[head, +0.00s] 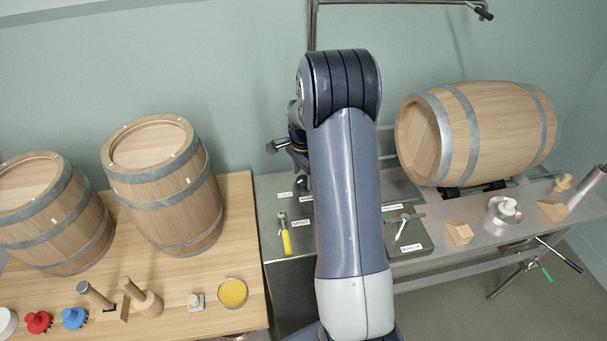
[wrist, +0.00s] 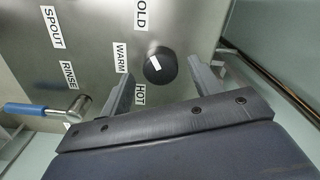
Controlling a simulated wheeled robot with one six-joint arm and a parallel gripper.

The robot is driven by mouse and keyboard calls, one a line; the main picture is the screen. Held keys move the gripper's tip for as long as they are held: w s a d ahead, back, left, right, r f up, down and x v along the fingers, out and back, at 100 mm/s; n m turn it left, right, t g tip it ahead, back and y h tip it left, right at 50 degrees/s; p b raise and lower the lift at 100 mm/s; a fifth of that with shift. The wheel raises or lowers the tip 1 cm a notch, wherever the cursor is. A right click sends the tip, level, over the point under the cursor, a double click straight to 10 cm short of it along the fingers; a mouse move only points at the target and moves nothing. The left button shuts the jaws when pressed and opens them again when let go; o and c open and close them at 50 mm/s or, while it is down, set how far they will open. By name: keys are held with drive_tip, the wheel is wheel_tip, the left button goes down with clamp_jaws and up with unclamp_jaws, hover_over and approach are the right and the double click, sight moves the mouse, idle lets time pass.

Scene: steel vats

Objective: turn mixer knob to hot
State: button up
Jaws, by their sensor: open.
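The mixer knob (wrist: 163,70) is round and black, with a white mark on its left side facing the WARM label (wrist: 121,57). The HOT label (wrist: 140,95) is below it and the cropped COLD label (wrist: 141,14) above it. My gripper (wrist: 160,72) is open, with one finger on each side of the knob in the wrist view. I cannot tell whether either finger touches it. In the head view my gripper (head: 291,148) is partly behind my arm, and the knob is hidden there.
A blue-handled lever (wrist: 28,109) sits left near the RINSE label (wrist: 68,75). In the head view, a yellow-handled lever (head: 286,238) is on the steel counter. A barrel (head: 480,130) lies to the right. Upright barrels (head: 165,190) stand on the wooden table (head: 240,200) at left.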

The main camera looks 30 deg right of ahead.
drive_tip(key=shift+f, duration=0.55)
drive_tip(key=c, duration=1)
drive_tip(key=shift+o, duration=0.2)
